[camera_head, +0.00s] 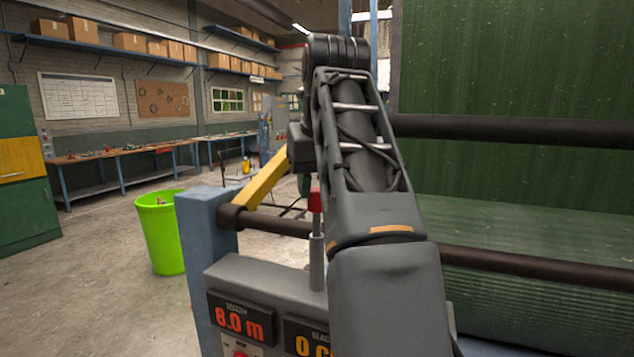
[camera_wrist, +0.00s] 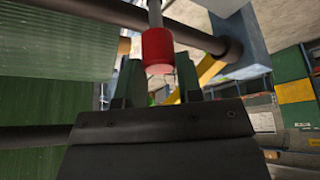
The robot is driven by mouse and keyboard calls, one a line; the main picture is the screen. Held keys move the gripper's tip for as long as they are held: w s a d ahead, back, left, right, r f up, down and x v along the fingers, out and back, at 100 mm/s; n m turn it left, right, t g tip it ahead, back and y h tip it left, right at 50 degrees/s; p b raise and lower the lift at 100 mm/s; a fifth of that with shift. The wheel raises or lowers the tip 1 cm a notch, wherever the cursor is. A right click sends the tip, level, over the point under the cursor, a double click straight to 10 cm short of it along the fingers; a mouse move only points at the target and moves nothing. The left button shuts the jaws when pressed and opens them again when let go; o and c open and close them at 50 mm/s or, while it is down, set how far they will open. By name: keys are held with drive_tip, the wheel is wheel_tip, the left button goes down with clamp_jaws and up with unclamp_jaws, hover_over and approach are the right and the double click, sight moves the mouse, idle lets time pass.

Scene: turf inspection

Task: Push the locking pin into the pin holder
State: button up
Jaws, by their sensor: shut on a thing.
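The locking pin has a red knob (camera_head: 315,201) on a thin grey rod in the head view. The rod stands upright in a grey tube, which looks like the pin holder (camera_head: 317,264), on top of the grey console. A length of rod shows between knob and tube. In the wrist view the red knob (camera_wrist: 157,50) sits between the two dark green fingers of my gripper (camera_wrist: 158,68), which is shut on it. The head view shows my gripper only in part behind the knob, with my arm covering the rest. The tube's inside is hidden.
The console (camera_head: 265,280) has displays, one reading 8.0 m. A yellow bar (camera_head: 264,180) and dark rollers (camera_head: 275,222) lie close behind. Green turf (camera_head: 510,60) fills the right. A lime bin (camera_head: 163,235) stands on open floor at left.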

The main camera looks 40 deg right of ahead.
drive_tip(key=shift+f+b, duration=0.95)
drive_tip(key=shift+f, duration=0.25)
drive_tip(key=o, duration=1)
drive_tip(key=shift+r, duration=0.15)
drive_tip(key=p+v, duration=1)
drive_tip(key=v, duration=0.3)
drive_tip(key=shift+s+r, duration=0.2)
drive_tip(key=shift+r, duration=0.1)
